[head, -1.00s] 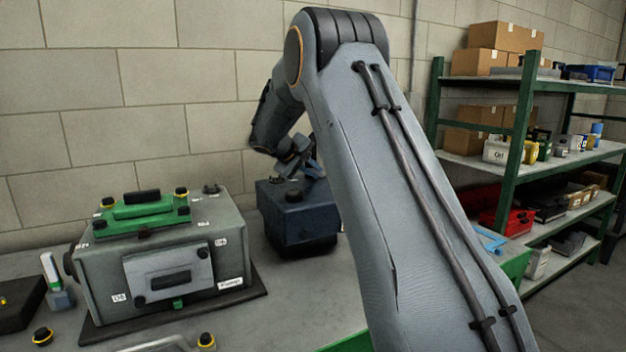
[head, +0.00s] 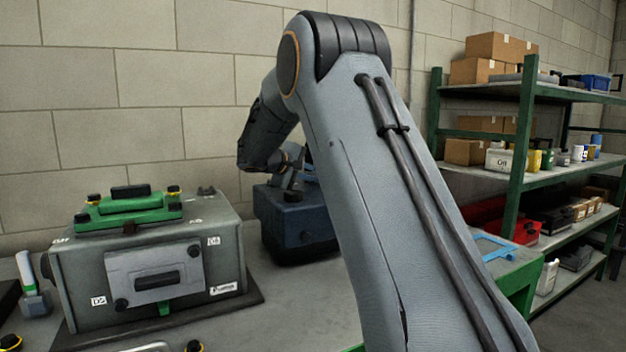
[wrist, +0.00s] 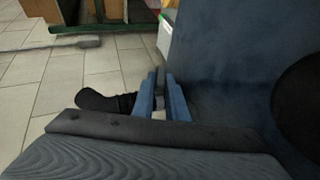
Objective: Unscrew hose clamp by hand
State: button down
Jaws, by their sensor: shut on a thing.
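The blue unit (head: 300,222) stands on the bench behind my arm, and its dark blue side (wrist: 225,70) fills the right of the wrist view. A short black hose stub (wrist: 98,102) sticks out to the left, low in the wrist view. My gripper (wrist: 162,92) has its two blue fingers close together at the inner end of the stub, shut on a small dark piece that looks like part of the hose clamp (wrist: 160,78). The fingers hide most of the clamp. In the head view my arm covers the fingertips.
A grey box with a green handle plate (head: 150,265) stands on the bench to the left of the blue unit. A green shelf rack (head: 520,150) with boxes and bottles is at the right. A light blue frame (head: 495,247) lies on the bench's right end. Tiled floor shows below.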

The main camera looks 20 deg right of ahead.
jog(key=c, duration=2)
grip_release()
jog(key=shift+c, duration=0.2)
jog(key=shift+a, duration=0.1)
jog(key=shift+b+v, duration=0.7)
jog(key=shift+v, duration=3.1)
